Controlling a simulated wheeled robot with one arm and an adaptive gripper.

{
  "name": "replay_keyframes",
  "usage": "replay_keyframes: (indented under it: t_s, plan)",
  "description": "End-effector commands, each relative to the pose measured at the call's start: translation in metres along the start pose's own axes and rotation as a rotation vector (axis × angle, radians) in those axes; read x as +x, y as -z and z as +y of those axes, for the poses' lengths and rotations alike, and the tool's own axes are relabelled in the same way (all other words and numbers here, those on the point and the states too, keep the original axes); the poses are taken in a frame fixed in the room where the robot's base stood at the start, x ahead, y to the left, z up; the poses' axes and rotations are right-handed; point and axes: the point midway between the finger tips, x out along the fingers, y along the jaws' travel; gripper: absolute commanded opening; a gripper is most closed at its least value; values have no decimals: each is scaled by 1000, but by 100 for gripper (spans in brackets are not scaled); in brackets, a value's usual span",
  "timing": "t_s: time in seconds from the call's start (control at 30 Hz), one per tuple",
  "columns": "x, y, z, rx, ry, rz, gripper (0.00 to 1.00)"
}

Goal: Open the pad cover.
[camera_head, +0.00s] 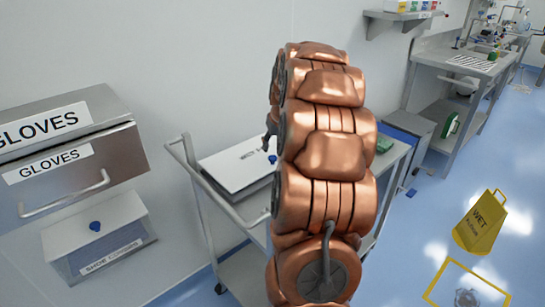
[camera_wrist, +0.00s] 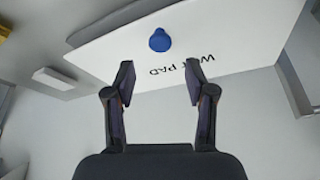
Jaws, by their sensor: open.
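The pad cover (camera_head: 228,172) is a flat white lid with dark lettering, lying on the cart left of my copper-coloured arm. In the wrist view the pad cover (camera_wrist: 245,35) fills the upper part, with "PAD" readable on it. Its blue knob (camera_wrist: 159,40) stands up from the lid; the knob (camera_head: 272,159) also shows beside my arm in the head view. My gripper (camera_wrist: 159,80) is open and empty, its two fingers apart, with the knob beyond the fingertips and centred between them. My arm hides most of the gripper and part of the cover in the head view.
The cart (camera_head: 243,212) has a raised push handle on its left. A metal glove dispenser (camera_head: 75,160) and a shoe-cover box (camera_head: 98,240) are at the left. A yellow wet-floor sign (camera_head: 481,222) stands on the blue floor at the right. A workbench (camera_head: 458,66) is behind.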

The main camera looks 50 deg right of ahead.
Motion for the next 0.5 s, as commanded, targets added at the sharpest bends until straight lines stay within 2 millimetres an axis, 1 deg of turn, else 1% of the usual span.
replay_keyframes:
  t_s: [0.17, 0.3, 0.5]
  plan:
    - [22, -1, -1, -1, 2, -7, 55]
    - [44, -2, 0, 0, 1, -7, 55]
    - [62, -1, 2, 2, 0, -2, 55]
